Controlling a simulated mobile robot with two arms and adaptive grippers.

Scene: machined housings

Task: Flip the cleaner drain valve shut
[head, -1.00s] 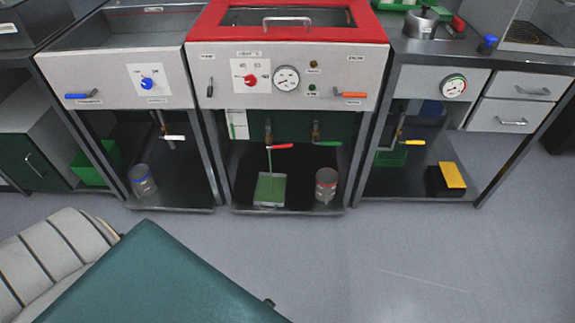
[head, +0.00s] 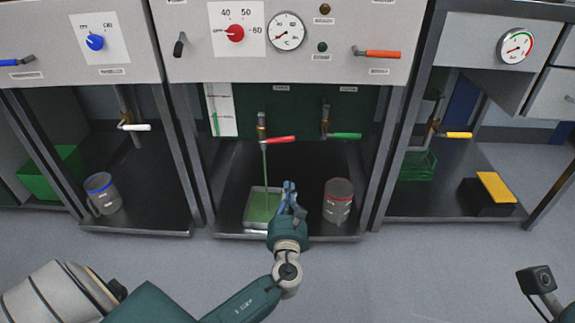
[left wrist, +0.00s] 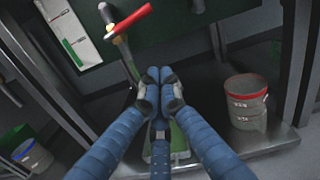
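The red handle also shows in the left wrist view (left wrist: 130,20), above my fingers. My left gripper (head: 290,190) is in front of the lower bay, right of the tray and below the handle, apart from it. Its fingertips (left wrist: 159,76) are together, with nothing visible between them.
A valve with a green handle (head: 345,135) is right of the red one. A can with a red rim (head: 338,203) stands right of my left gripper. Other bays have a white-handled valve (head: 135,127) and a yellow-handled valve (head: 458,135). Bay posts flank the opening.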

